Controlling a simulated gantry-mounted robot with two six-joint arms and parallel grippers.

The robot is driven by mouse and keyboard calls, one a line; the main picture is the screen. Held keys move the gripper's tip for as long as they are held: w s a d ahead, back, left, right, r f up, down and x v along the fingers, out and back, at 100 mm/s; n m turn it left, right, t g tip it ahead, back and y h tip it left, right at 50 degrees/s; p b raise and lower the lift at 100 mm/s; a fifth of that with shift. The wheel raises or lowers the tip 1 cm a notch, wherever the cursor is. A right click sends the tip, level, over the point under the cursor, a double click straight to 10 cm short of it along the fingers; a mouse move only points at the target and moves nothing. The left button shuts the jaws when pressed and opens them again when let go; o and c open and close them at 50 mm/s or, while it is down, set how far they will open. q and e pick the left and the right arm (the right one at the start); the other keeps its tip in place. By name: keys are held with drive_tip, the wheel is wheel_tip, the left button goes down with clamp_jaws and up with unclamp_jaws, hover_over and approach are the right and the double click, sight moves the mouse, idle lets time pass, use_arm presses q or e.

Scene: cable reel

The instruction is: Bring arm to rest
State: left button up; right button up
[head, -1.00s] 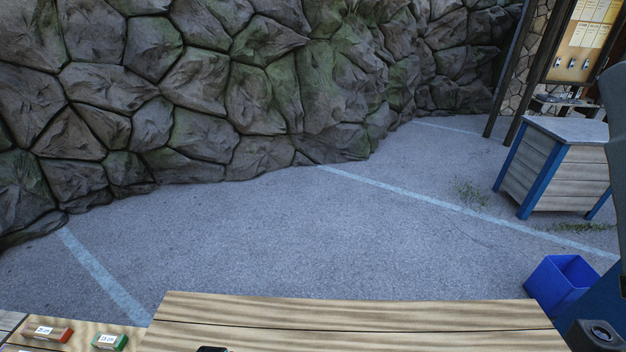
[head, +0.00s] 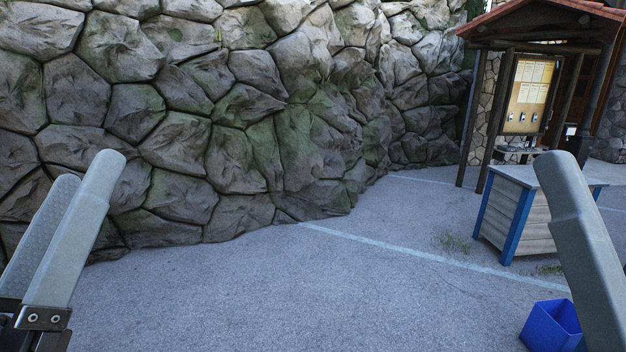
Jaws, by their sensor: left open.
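My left gripper (head: 88,171) is at the left edge of the head view, raised with its two grey fingers pointing up. The fingers are apart and nothing shows between them. At the right edge, one grey finger of my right gripper (head: 580,235) shows, also pointing up. The rest of that gripper is outside the picture, so its opening cannot be told. No cable reel or worktable shows in this view.
A rough stone wall (head: 200,130) fills the back left. A wooden crate-like stand with blue corners (head: 535,213), a blue bin (head: 550,328) and a roofed notice board (head: 527,95) are at the right. The paved ground between is clear.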

use_arm(q)
drive_tip(key=s+m, duration=0.1)
drive_tip(key=s+r+m+t, duration=0.1)
drive_tip(key=s+m, duration=0.1)
drive_tip(key=s+r+m, duration=0.1)
drive_tip(key=m, duration=0.1)
drive_tip(key=shift+s+h, duration=0.25)
drive_tip(key=shift+h, duration=0.05)
idle(0.5)
